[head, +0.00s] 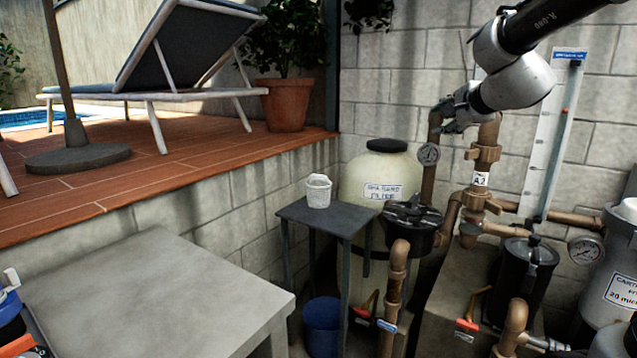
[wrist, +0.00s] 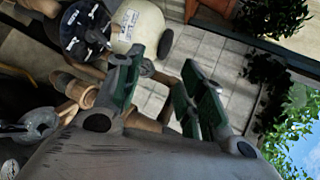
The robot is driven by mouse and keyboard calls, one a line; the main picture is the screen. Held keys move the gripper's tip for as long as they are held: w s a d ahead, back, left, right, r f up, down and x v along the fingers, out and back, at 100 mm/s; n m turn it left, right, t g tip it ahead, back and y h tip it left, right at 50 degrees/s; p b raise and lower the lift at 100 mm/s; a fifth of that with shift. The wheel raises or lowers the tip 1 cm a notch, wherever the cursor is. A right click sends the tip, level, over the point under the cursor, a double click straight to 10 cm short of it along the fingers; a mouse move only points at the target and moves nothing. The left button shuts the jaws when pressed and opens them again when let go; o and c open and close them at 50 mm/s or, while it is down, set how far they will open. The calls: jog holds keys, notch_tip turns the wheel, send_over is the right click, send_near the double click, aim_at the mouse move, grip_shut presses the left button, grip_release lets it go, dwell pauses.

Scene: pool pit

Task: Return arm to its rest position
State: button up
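My arm reaches in from the upper right of the head view. My gripper (head: 444,117) is at its lower left end, in front of the block wall and close to the top of the brown pipework. In the wrist view my gripper (wrist: 160,78) has its two green-padded fingers spread apart. I see nothing held between them. I cannot tell whether a finger touches the pipe.
The cream sand filter (head: 370,177) and brown valve pipe (head: 486,150) stand below my gripper. A white basket (head: 318,191) sits on a small dark table (head: 345,220). A gauge board (head: 550,135) stands right of my arm. A concrete bench (head: 150,290) fills the lower left.

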jog(key=s+f+n+g, duration=0.3)
jog(key=s+f+n, duration=0.35)
jog(key=s, duration=0.35)
jog(key=s+f+n+g, duration=0.45)
jog(key=s+n, duration=0.25)
jog(key=s, duration=0.3)
jog(key=s+d+f+n+h, duration=0.1)
jog(key=s+d+n, duration=0.1)
jog(key=s, duration=0.5)
jog(key=s+d+f+n+g, duration=0.1)
jog(key=s+d+f, duration=0.1)
jog(key=s, duration=0.5)
jog(key=shift+s+d+n+h, duration=0.35)
jog(key=shift+h, duration=0.05)
